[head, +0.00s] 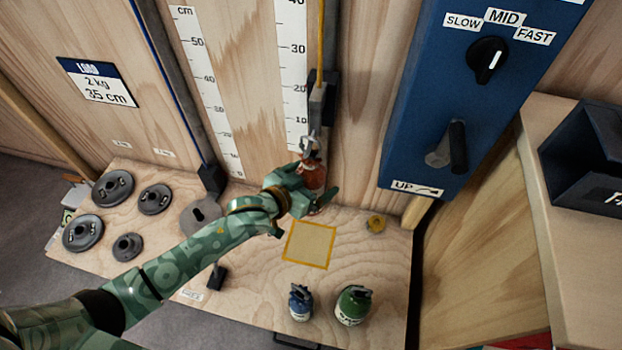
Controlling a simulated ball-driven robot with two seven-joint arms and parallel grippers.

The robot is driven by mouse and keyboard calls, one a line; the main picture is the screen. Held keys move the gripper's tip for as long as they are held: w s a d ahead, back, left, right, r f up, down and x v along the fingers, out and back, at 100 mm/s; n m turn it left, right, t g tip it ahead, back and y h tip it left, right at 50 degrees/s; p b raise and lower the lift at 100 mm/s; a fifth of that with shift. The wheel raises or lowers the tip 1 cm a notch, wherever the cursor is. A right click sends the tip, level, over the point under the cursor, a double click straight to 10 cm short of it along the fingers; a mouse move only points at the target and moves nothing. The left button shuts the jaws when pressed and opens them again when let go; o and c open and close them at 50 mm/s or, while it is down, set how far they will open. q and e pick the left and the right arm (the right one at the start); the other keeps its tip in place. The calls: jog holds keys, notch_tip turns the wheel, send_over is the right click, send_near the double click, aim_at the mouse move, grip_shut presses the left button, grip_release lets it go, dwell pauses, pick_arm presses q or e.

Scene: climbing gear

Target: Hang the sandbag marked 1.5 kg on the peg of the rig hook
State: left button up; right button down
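A red-orange sandbag (313,176) is upright just below the rig hook (311,143), in front of the height scale. My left gripper (318,197) reaches in from the left with its fingers around the bag's lower part and appears shut on it. The top of the bag meets the hook in the picture; I cannot tell whether its loop is on the peg. A blue sandbag (300,303) and a green sandbag (353,305) stand at the front of the wooden board. I cannot read the weight on any bag. My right gripper is out of view.
A yellow-bordered square (310,245) on the board (385,265) is empty. A small yellow piece (376,223) lies to its right. Several grey weight discs (113,188) lie at the left. A blue control panel (470,90) with knob and crank stands at the right.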

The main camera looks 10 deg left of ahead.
pick_arm(q)
jog(key=shift+s+f, duration=0.1)
jog(key=shift+f, duration=0.2)
jog(key=shift+s+a+r+p, duration=0.2)
jog(key=shift+s+r+p, duration=0.1)
jog(key=p+v, duration=0.7)
jog(key=v, duration=0.8)
jog(key=shift+s+r, duration=0.2)
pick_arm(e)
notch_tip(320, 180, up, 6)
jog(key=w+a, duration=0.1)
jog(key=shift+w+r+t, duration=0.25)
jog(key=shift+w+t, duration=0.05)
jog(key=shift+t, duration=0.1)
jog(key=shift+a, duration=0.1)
